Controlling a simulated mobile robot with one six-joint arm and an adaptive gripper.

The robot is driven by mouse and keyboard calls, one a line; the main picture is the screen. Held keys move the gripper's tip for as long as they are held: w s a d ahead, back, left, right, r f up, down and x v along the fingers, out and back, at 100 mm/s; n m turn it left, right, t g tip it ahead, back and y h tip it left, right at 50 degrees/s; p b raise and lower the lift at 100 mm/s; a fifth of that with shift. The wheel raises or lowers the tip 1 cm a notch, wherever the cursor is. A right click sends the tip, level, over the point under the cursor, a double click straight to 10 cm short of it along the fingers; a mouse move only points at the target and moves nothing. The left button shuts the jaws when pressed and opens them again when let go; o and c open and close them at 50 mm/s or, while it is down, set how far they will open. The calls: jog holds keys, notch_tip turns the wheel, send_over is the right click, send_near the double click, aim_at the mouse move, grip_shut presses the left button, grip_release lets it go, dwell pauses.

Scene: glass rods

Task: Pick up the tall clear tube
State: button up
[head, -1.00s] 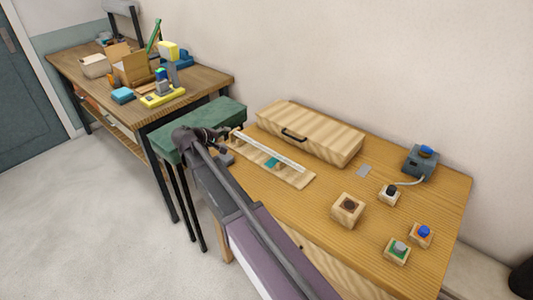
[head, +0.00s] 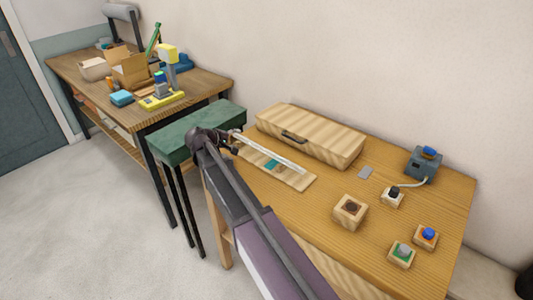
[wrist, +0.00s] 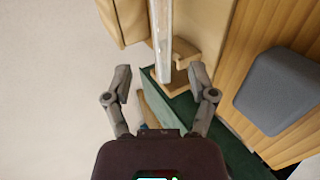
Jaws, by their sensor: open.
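The tall clear tube (head: 272,153) lies lengthwise along a pale wooden rack (head: 297,181) on the table's left part. In the wrist view the tube (wrist: 163,38) runs down from the top edge, and its near end is by a notched wooden support (wrist: 184,62). My gripper (head: 228,141) is at the tube's left end in the head view. In the wrist view my gripper (wrist: 160,78) has its fingers wide apart, with the tube's near end between or just beyond the tips. I cannot tell the exact depth, and I see nothing held.
A green-topped stool (head: 197,130) stands beside the table's left edge. A wooden case (head: 315,135) lies behind the rack. Small wooden blocks (head: 349,211) and a grey device (head: 421,165) occupy the right. In the wrist view a grey rounded shape (wrist: 283,90) is at right.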

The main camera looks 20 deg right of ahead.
aim_at(244, 141)
jog(key=x, duration=0.1)
jog(key=b+x, duration=0.2)
jog(key=shift+s+d+f, duration=0.15)
jog(key=shift+d+f, duration=0.05)
jog(key=shift+f, duration=0.25)
jog(key=shift+w+d+f, duration=0.2)
jog(key=shift+w+d, duration=0.1)
jog(key=shift+d, duration=0.15)
grip_shut()
